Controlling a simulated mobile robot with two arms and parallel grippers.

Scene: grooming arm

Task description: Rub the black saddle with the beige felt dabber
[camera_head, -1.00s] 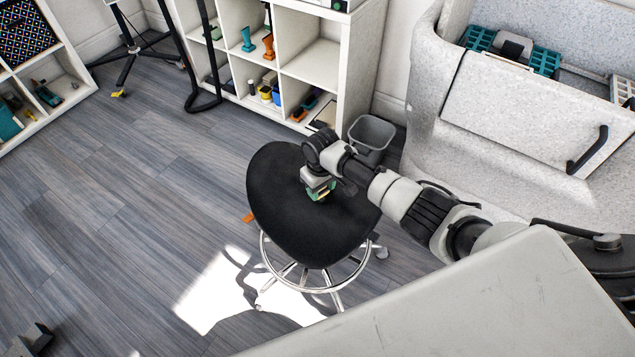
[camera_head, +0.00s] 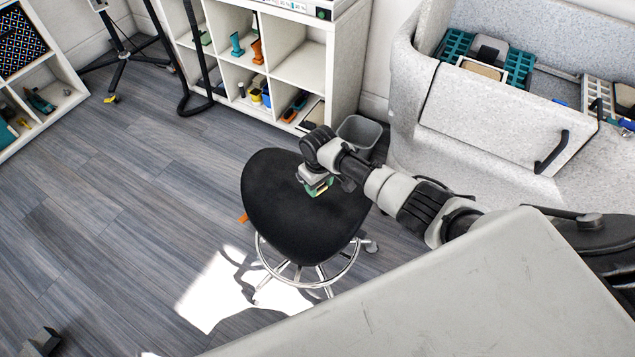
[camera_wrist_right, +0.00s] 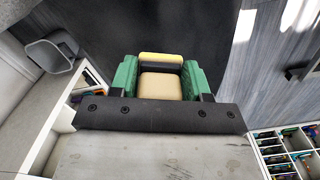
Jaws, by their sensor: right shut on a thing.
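The black saddle (camera_head: 290,222) is the smooth seat of a stool with a chrome foot ring, in the middle of the head view. It fills the upper middle of the right wrist view as a dark surface (camera_wrist_right: 215,35). My right gripper (camera_head: 318,190) is over the seat's right part, pointing down. In the wrist view its green fingers (camera_wrist_right: 161,70) are shut on the beige felt dabber (camera_wrist_right: 160,87), a beige block with a yellow strip beyond it. The dabber's underside is hidden, so I cannot tell whether it touches the seat. My left gripper is not in view.
A grey bin (camera_head: 359,134) stands behind the stool. A white cube shelf (camera_head: 300,67) with small items is at the back. A light speckled unit with an open drawer (camera_head: 490,118) is at the right. Wood floor (camera_head: 130,220) is clear to the left.

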